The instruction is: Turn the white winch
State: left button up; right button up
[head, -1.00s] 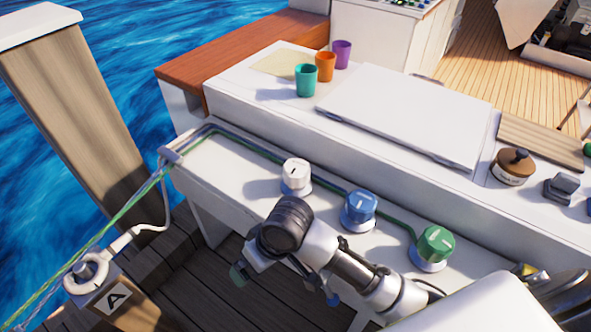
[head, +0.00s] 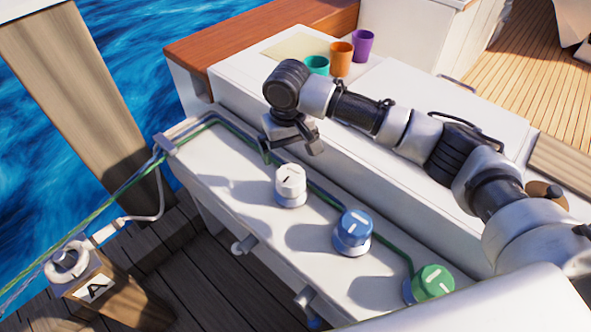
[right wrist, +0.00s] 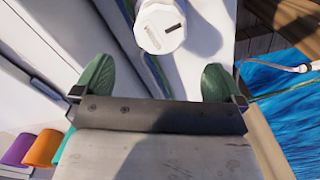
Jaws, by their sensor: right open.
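The white winch (head: 291,183) stands upright on the white bench ledge, left of the blue winch, with a dark mark on its top. My right gripper (head: 290,147) is open and empty, above and just behind the white winch. In the right wrist view the white winch (right wrist: 160,28) shows at the top, beyond the gap between the two green finger pads of the right gripper (right wrist: 157,78). The fingers are spread wide and do not appear to touch the winch. My left gripper is not in view.
A blue winch (head: 353,232) and a green winch (head: 431,284) stand on the same ledge. A green line (head: 240,131) runs along it behind the winches. Teal (head: 318,65), orange (head: 341,60) and purple (head: 363,46) cups stand behind my right arm. A wooden post (head: 85,95) rises at left.

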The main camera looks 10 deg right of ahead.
aim_at(290, 172)
notch_tip(290, 172, down, 4)
jog(key=shift+r, duration=0.25)
notch_tip(290, 172, down, 6)
jog(key=shift+f+b, duration=0.2)
jog(key=shift+b, duration=0.45)
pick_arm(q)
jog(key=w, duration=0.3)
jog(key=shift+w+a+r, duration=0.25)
pick_arm(e)
jog(key=c, duration=0.9)
